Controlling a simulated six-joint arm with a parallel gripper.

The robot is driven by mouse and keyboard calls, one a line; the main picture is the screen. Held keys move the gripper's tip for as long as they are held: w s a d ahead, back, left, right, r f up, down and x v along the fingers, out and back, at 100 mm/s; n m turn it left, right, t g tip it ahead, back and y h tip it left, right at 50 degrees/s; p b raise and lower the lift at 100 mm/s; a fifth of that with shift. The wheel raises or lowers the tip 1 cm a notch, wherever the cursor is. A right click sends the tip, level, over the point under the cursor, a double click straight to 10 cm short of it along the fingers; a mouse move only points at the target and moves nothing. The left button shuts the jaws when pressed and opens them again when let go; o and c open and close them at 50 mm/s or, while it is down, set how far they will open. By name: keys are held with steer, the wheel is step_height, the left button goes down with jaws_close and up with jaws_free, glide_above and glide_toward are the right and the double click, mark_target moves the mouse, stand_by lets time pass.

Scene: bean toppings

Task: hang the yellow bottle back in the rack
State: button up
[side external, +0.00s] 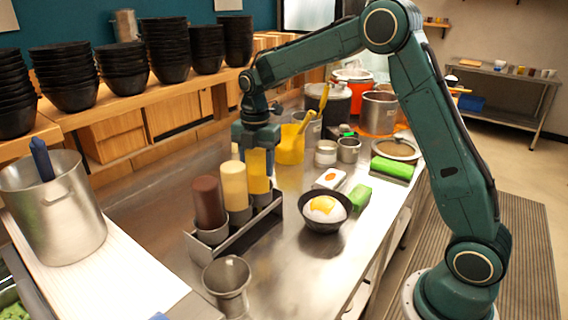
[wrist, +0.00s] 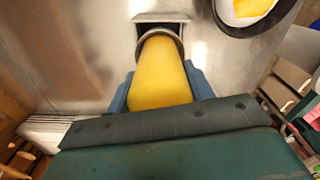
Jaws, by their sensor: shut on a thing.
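The yellow bottle (side external: 257,172) stands upright at the far end of the metal rack (side external: 232,240), its lower end at that end's ring. In the wrist view the yellow bottle (wrist: 160,75) runs into the metal ring (wrist: 157,32) of the rack. My gripper (side external: 256,150) is shut on the bottle from above, with a blue finger on each side of it (wrist: 158,90). I cannot tell how deep the bottle sits. A cream bottle (side external: 234,186) and a brown bottle (side external: 208,203) stand in the rack's other rings.
A black bowl (side external: 325,222) with rice and yellow topping stands right of the rack. A metal cup (side external: 228,285) stands in front. A yellow container (side external: 290,145) and small metal pots (side external: 348,150) are behind. A large pot (side external: 60,215) stands left on a white board.

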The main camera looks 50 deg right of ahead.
steer(key=o, duration=1.1)
steer(key=shift+r, duration=0.15)
steer(key=shift+r, duration=3.65)
